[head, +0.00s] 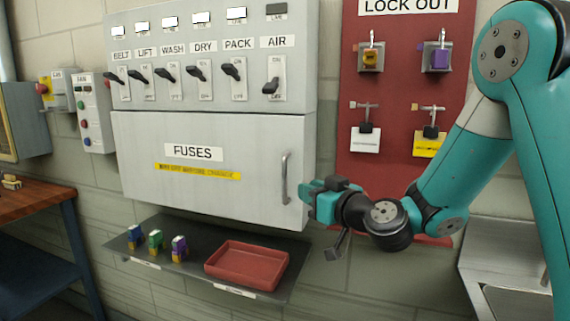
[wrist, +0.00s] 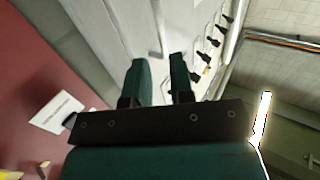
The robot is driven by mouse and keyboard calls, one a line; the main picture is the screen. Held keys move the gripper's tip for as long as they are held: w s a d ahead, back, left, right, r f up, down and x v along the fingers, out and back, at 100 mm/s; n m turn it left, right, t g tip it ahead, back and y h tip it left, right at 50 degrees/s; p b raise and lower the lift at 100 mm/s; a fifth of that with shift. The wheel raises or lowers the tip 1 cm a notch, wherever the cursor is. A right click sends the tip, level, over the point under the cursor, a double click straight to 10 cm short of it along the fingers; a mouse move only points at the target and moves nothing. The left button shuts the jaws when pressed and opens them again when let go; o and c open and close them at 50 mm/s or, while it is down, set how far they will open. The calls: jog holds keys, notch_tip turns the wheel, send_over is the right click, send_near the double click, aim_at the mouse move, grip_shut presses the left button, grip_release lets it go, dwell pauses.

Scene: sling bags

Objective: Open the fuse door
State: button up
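The fuse door (head: 215,205) is a wide light-grey panel marked FUSES, with a yellow strip under the label. It looks closed, flush with the cabinet. Its vertical metal handle (head: 285,178) is near the door's right edge. My gripper (head: 308,200) is just right of the handle at the door's right edge, apart from the handle in the picture. In the wrist view, the two dark green fingers (wrist: 161,62) are spread with an empty gap between them. A pale bar, apparently the handle (wrist: 157,28), lies beyond the fingertips, roughly in line with the gap.
Above the door is a row of black switches (head: 197,70). Below it, a grey shelf (head: 196,225) bears small coloured fuses (head: 156,240) and a red tray (head: 247,267). A red lockout board (head: 395,90) with locks and tags is to the right, behind my arm.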

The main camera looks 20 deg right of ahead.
aim_at(286, 180)
jog(key=p+x, duration=0.7)
jog(key=shift+w+a+r, duration=0.15)
jog(key=shift+w+r, duration=0.05)
jog(key=shift+w, duration=0.1)
jog(key=shift+p+x, duration=0.8)
jog(key=shift+p, duration=0.25)
jog(key=shift+w+a+f, duration=0.1)
jog(key=shift+f, duration=0.2)
grip_shut()
